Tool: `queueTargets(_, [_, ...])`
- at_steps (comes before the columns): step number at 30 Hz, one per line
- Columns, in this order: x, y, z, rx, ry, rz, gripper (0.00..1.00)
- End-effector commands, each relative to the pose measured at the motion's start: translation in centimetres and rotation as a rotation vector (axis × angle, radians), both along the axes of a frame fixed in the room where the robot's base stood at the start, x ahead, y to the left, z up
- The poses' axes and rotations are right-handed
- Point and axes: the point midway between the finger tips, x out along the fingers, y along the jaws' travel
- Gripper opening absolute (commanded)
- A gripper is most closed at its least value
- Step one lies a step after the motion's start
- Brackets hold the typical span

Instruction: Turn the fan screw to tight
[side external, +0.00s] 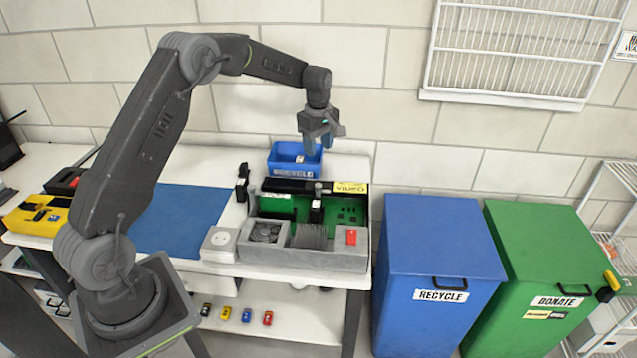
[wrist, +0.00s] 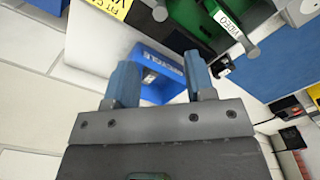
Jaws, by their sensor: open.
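The open grey computer case (side external: 300,258) stands at the right end of the white table, with a green board (side external: 345,213) inside. A dark round part that looks like the fan (side external: 265,232) sits in its front left compartment. I cannot make out the fan screw or how tight it is. My gripper (side external: 319,146) is open and empty, raised above the small blue recycle bin (side external: 283,164) behind the case. In the wrist view my gripper (wrist: 160,72) shows two blue fingers spread apart, with the recycle bin (wrist: 184,82) beyond them. The fan is not recognisable there.
Large blue (side external: 437,250) and green (side external: 537,250) bins stand right of the table. A wall rack (side external: 525,45) hangs above.

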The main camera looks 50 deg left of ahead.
Motion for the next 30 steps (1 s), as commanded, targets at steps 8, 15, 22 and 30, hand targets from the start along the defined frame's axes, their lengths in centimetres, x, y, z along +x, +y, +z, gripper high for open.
queueTargets(8, [-0.1,-0.1,-5.6,-0.002,0.004,-0.003,0.5])
queueTargets(15, [-0.1,-0.1,-10.0,-0.001,0.002,-0.004,0.5])
queueTargets(22, [0.0,-0.1,-12.0,-0.001,0.0,-0.004,0.5])
queueTargets(30, [0.0,-0.1,-12.3,0.0,-0.001,-0.004,0.5])
